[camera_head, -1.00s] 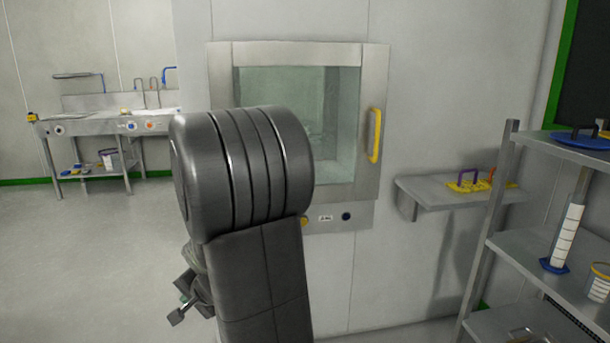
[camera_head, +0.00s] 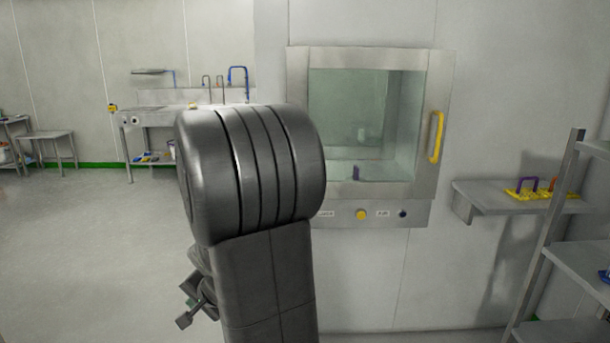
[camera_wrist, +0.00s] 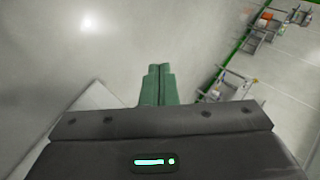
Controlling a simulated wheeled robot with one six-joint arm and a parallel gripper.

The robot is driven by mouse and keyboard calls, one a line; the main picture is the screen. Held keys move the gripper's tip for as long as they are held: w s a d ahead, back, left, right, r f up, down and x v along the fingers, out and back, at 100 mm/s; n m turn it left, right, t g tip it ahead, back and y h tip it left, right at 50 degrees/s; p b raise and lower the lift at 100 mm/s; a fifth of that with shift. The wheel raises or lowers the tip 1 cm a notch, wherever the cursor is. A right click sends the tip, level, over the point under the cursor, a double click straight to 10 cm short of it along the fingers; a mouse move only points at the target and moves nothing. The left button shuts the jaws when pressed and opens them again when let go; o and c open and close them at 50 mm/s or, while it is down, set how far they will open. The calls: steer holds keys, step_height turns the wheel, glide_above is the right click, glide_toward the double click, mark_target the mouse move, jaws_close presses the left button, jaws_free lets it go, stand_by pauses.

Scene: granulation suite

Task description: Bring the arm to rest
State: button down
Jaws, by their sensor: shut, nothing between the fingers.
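My gripper (camera_wrist: 157,84) shows in the wrist view as two green fingers side by side, shut with nothing between them. It points at open floor, with no object near the fingertips. In the head view my folded arm stands in front of the lower left of the wall hatch.
A wall hatch (camera_head: 300,60) with a yellow handle (camera_head: 436,137) is shut behind my arm. A wall shelf (camera_head: 485,200) holds a yellow rack (camera_head: 535,193). A metal shelving unit (camera_head: 555,228) stands at right, a sink bench (camera_head: 135,117) at back left. Floor at left is clear.

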steer(key=s+d+r+n+g+h+p, duration=0.1)
steer(key=s+d+r+p, duration=0.1)
steer(key=s+d, duration=0.4)
steer(key=s+d+r+n+g+h+p, duration=0.2)
steer(key=s+d+p, duration=0.2)
steer(key=d, duration=0.8)
steer(key=shift+s+r, duration=0.35)
steer(key=shift+s, duration=0.65)
steer(key=shift+d, duration=0.1)
